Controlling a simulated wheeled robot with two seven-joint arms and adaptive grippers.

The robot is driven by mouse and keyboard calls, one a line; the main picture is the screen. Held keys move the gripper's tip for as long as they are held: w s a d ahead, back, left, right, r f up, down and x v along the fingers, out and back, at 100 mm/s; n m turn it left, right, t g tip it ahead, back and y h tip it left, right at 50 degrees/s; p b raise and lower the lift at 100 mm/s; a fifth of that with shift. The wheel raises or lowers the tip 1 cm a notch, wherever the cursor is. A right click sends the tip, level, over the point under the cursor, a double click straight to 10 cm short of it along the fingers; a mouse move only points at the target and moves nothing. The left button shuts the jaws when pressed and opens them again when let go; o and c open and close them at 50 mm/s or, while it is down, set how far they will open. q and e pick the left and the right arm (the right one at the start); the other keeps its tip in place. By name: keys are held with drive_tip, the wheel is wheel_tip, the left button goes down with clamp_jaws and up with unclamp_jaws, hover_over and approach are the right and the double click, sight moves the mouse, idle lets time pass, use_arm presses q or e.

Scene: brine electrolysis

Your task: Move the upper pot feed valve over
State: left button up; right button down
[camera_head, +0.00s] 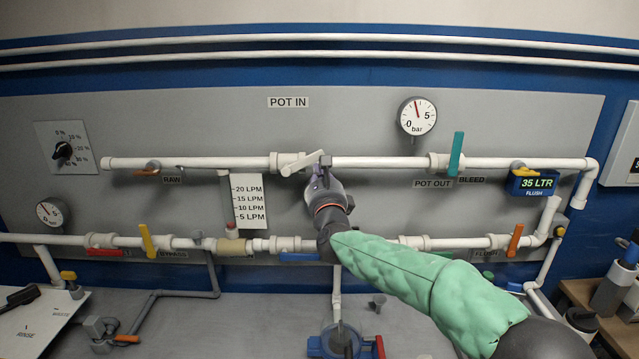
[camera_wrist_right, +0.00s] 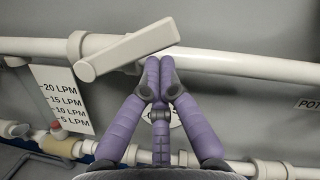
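The upper pot feed valve has a white lever handle (camera_head: 302,163) on the upper white pipe, below the POT IN label. The handle lies nearly along the pipe, with its right end tilted up. In the wrist view the handle (camera_wrist_right: 128,47) shows large at upper left. My right gripper (camera_head: 323,164) is at the handle's right end, in front of the pipe. In the wrist view its purple fingertips (camera_wrist_right: 160,63) are together, with nothing seen between them, just below and right of the handle end. I cannot tell whether they touch it. My left gripper is not in view.
A flow scale (camera_head: 249,202) stands left of my gripper. A teal lever (camera_head: 456,153) and a pressure gauge (camera_head: 417,116) are to the right. The lower pipe (camera_head: 375,243) carries orange and blue levers.

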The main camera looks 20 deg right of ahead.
drive_tip(key=r+n, duration=0.1)
drive_tip(key=r+n+y+p, duration=0.1)
drive_tip(key=n, duration=0.1)
drive_tip(key=shift+a+r+p, duration=0.2)
drive_tip(key=shift+r+p, duration=0.1)
drive_tip(key=shift+r, duration=0.1)
drive_tip(key=a+r+n+p, duration=0.1)
drive_tip(key=n+p, duration=0.1)
drive_tip(key=p, duration=0.1)
drive_tip(key=a+r+n+g+p, duration=0.1)
drive_tip(key=n+p, duration=0.2)
drive_tip(key=w+a+r+n+g+y+p, duration=0.1)
drive_tip(key=a+r+n+p, duration=0.1)
drive_tip(key=n+p, duration=0.1)
drive_tip(key=shift+w, duration=0.1)
drive_tip(key=shift+f, duration=0.1)
